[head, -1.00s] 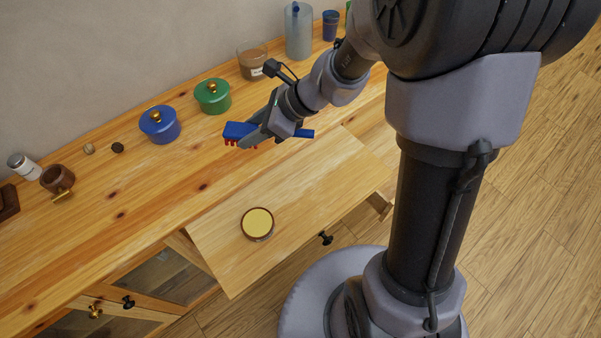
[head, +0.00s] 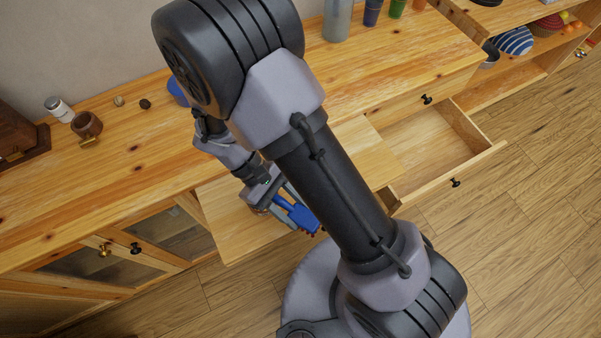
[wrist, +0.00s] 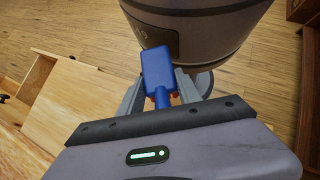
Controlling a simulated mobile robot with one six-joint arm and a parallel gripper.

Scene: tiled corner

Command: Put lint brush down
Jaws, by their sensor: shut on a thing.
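The lint brush (head: 299,214) is blue with red at its underside. My gripper (head: 281,198) is shut on its handle and holds it near the front edge of the pale wooden board (head: 224,212) that juts out from the counter. In the wrist view the brush (wrist: 159,70) points away between the two fingers (wrist: 160,92), in front of my own dark body. I cannot tell whether the brush touches the board.
An open, empty-looking drawer (head: 428,150) is at the right. A brown mug (head: 87,124) and a white-capped jar (head: 58,108) stand on the counter (head: 120,180) at left. Cups and a grey bottle (head: 337,20) stand at the back.

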